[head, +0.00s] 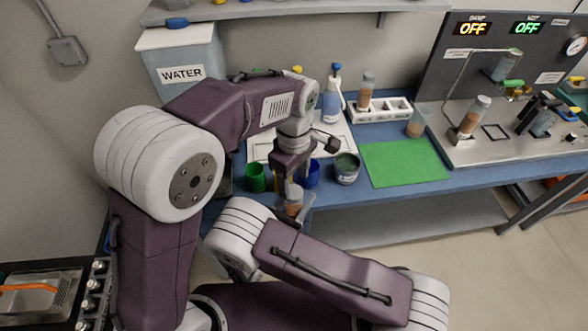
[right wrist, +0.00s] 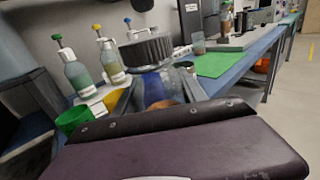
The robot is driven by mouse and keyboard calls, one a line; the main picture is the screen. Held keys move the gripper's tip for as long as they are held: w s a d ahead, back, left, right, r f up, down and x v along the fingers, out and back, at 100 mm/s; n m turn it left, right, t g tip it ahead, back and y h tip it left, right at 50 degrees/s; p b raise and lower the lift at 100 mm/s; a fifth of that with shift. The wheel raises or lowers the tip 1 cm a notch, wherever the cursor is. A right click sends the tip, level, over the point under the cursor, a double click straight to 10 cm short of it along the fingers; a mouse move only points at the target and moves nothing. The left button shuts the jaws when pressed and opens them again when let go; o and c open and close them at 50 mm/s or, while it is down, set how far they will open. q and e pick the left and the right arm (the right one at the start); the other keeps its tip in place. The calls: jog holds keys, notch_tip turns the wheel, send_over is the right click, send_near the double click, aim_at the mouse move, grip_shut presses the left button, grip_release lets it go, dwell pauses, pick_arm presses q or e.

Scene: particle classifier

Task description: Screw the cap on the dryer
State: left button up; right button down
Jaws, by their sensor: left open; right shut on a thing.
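A clear jar (head: 293,203) with orange-brown contents is near the table's front edge in the head view. In the right wrist view, the jar (right wrist: 152,86) stands roughly upright with a dark grey ridged cap (right wrist: 147,50) at its top; I cannot tell how tightly it sits. My right gripper (right wrist: 160,112) is shut on the jar; in the head view it is mostly hidden. My left gripper (head: 288,178) is open, pointing down just above the jar; whether its fingers touch the cap cannot be seen. The dryer cannot be told apart with certainty.
A green cup (head: 255,177), a blue cup (head: 312,174) and a grey open pot (head: 347,169) stand close by. A green mat (head: 403,163) is clear. A white rack (head: 381,109) and a grey machine (head: 470,140) holding jars are further right.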

aim_at(294, 191)
pick_arm(q)
jog(key=shift+f, duration=2.1)
grip_shut()
